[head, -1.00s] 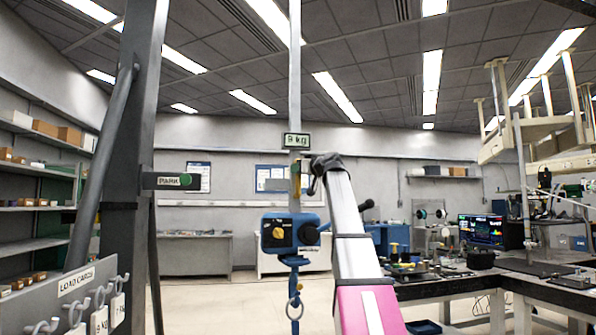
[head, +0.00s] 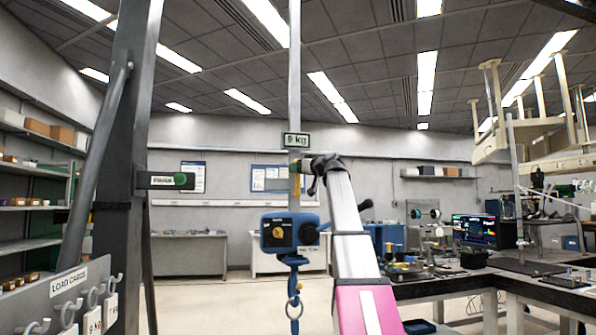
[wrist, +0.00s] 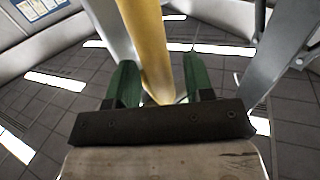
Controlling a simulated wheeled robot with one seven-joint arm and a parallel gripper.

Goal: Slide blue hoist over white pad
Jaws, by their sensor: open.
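The blue hoist (head: 289,233), with a dark front and yellow knob, hangs in the middle of the head view below a light vertical post. Its hook and ring (head: 294,300) hang beneath. A yellow bar (wrist: 145,45) rises above the hoist. My gripper (head: 303,173) is at this bar, above the hoist body. In the wrist view, my gripper (wrist: 161,78) is open, with its green fingers on either side of the yellow bar. I cannot make out a white pad in either view.
A green-ended PARK arm (head: 166,181) juts from the grey column (head: 129,170) at left. A load card rack (head: 68,290) stands lower left. Workbenches (head: 505,282) are at right. Pale floor shows between.

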